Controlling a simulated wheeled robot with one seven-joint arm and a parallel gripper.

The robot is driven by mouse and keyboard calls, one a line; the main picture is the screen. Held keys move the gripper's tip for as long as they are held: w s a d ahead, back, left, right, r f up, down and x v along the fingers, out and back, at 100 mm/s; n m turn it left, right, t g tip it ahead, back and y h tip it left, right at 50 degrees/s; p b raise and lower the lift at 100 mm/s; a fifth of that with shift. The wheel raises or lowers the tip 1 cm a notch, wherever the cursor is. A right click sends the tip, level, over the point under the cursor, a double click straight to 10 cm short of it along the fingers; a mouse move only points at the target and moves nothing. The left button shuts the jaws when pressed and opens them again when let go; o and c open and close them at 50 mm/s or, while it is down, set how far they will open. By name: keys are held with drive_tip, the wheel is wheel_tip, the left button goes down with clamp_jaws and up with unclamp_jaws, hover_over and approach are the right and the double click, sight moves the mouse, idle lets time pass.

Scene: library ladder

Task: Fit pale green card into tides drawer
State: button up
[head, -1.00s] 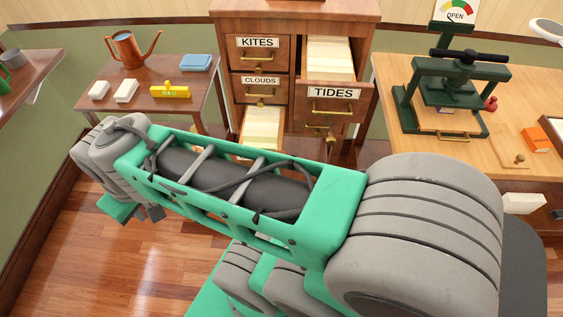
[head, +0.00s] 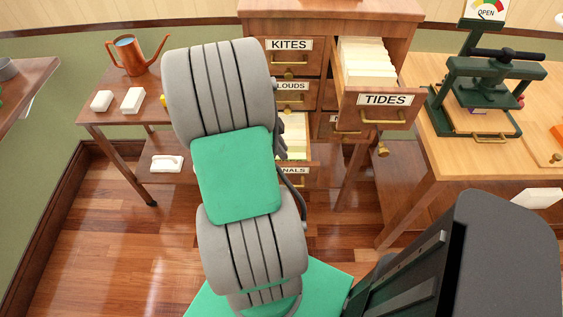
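The tides drawer (head: 385,100) is pulled out at the upper right of the wooden cabinet. It is packed with a row of pale cream cards (head: 368,64). No pale green card can be made out in the head view. My arm stands in the middle of the view and covers part of the cabinet's left side. My gripper does not show, so what it holds is hidden.
A lower left drawer (head: 294,175) with cards is also open. A side table (head: 105,117) on the left bears a copper watering can (head: 138,52) and white blocks. A workbench (head: 440,150) with a green press (head: 490,85) stands on the right.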

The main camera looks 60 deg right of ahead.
drive_tip(key=x, duration=0.6)
drive_tip(key=shift+w+d+f, duration=0.1)
drive_tip(key=shift+w+f, duration=0.15)
drive_tip(key=shift+f, duration=0.1)
drive_tip(key=shift+f, duration=0.1)
clamp_jaws()
